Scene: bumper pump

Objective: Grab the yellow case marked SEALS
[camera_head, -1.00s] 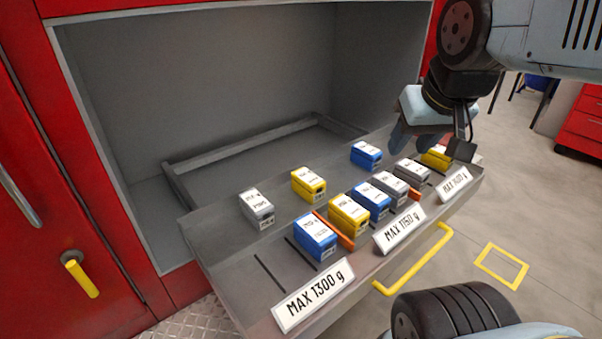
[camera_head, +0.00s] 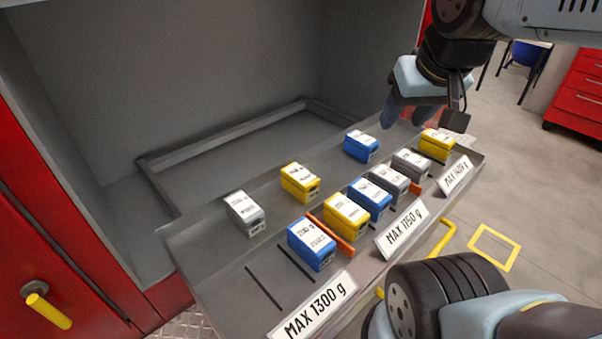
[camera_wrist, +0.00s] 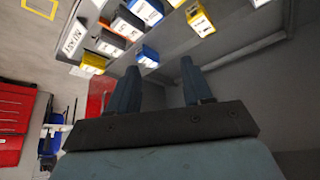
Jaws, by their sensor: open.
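Three yellow cases with white labels stand in the open drawer: one in the back row (camera_head: 300,182), one in the front row (camera_head: 346,215) and one at the far right end (camera_head: 437,144). I cannot read which is marked SEALS. In the wrist view, the far-right yellow case (camera_wrist: 93,63) and the back-row one (camera_wrist: 200,22) show beyond my fingertips. My gripper (camera_head: 406,118) is open and empty, above the drawer's far right end, behind the far-right yellow case and apart from it. Its two fingers also show in the wrist view (camera_wrist: 160,72).
Several blue and grey cases stand among them, including a blue one (camera_head: 361,146) near my gripper and a grey one (camera_head: 244,212) at left. Orange dividers (camera_head: 331,233) and weight signs (camera_head: 316,309) line the drawer's front. A grey cabinet opening lies behind.

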